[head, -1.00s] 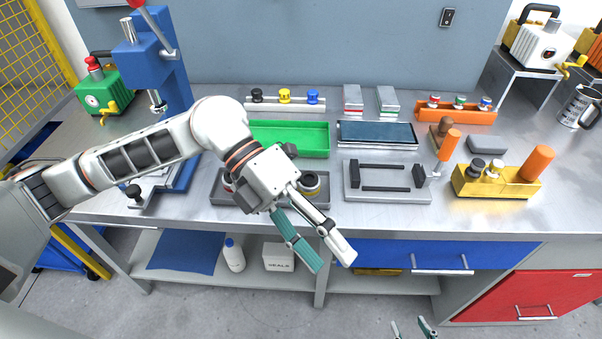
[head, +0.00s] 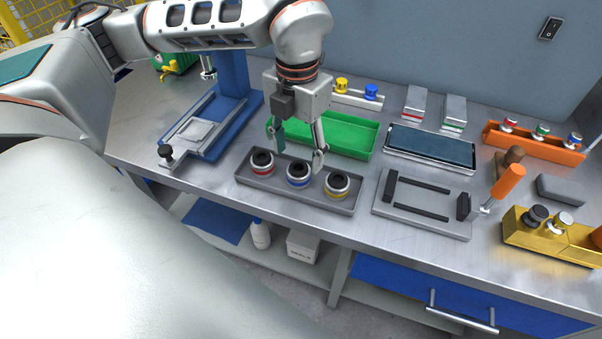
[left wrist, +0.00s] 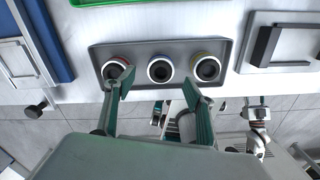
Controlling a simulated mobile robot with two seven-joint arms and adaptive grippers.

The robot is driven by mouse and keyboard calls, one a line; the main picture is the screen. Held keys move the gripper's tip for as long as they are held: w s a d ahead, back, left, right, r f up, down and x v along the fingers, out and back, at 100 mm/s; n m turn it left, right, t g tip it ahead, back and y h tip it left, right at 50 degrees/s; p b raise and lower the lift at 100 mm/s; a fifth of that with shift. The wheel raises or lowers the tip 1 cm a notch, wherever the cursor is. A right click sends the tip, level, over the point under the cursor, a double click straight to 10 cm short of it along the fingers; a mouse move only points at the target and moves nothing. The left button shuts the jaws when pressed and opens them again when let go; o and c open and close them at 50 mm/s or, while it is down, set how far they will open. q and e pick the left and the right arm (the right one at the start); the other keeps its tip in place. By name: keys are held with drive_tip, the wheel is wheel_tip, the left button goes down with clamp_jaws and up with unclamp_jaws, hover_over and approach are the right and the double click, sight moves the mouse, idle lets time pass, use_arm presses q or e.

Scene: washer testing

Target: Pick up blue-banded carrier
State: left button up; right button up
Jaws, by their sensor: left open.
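The blue-banded carrier (head: 298,174) stands upright as the middle one in a grey tray (head: 341,206). It is a round piece with a dark top opening, and it shows in the left wrist view (left wrist: 160,68). A red-banded carrier (head: 262,163) is on its left and a yellow-banded carrier (head: 337,184) on its right. My left gripper (head: 298,148) is open and empty, pointing down above the tray. In the left wrist view its fingers (left wrist: 160,77) are spread to either side of the blue-banded carrier. Small white and grey parts at lower right there may be my right gripper.
A green tray (head: 345,135) lies just behind the grey tray. A blue press (head: 233,90) stands to the left. A grey fixture (head: 423,215) with dark bars and an orange handle lies to the right. The bench's front edge is close to the tray.

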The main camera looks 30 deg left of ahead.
sight(297, 168)
use_arm(q)
drive_tip(key=f, duration=0.3)
drive_tip(key=shift+s+f, duration=0.25)
drive_tip(key=shift+f, duration=0.75)
drive_tip(key=c, duration=1.3)
drive_tip(key=shift+r, duration=0.1)
